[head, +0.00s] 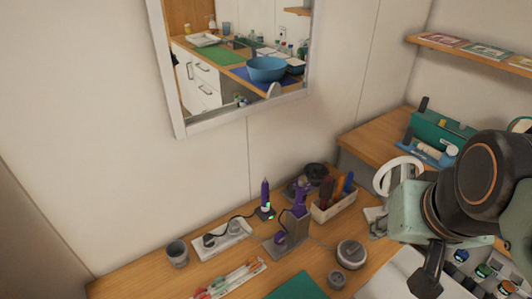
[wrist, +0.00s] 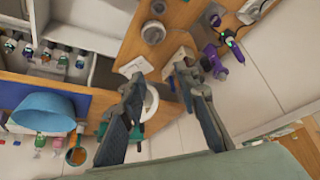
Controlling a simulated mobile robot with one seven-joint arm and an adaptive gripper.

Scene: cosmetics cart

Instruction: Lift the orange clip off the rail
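The pale rail (head: 230,279) lies on the wooden counter at the bottom of the head view, with several small coloured clips along it. Red, orange and green tones show on them, but they are too small to tell surely which is the orange clip. My gripper (head: 428,282) is well to the right of the rail in the head view, above the counter's right part, with a dark finger pointing down. In the wrist view my gripper (wrist: 160,78) has its two dark fingers spread apart with nothing between them. I cannot make out the rail in the wrist view.
A grey cup (head: 177,254), a white power strip (head: 222,238), a stand with purple tools (head: 289,232) and a tool box (head: 335,204) stand behind the rail. A round grey jar (head: 350,254) and a green mat (head: 296,287) lie between rail and gripper. A blue bowl (wrist: 45,112) shows in the wrist view.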

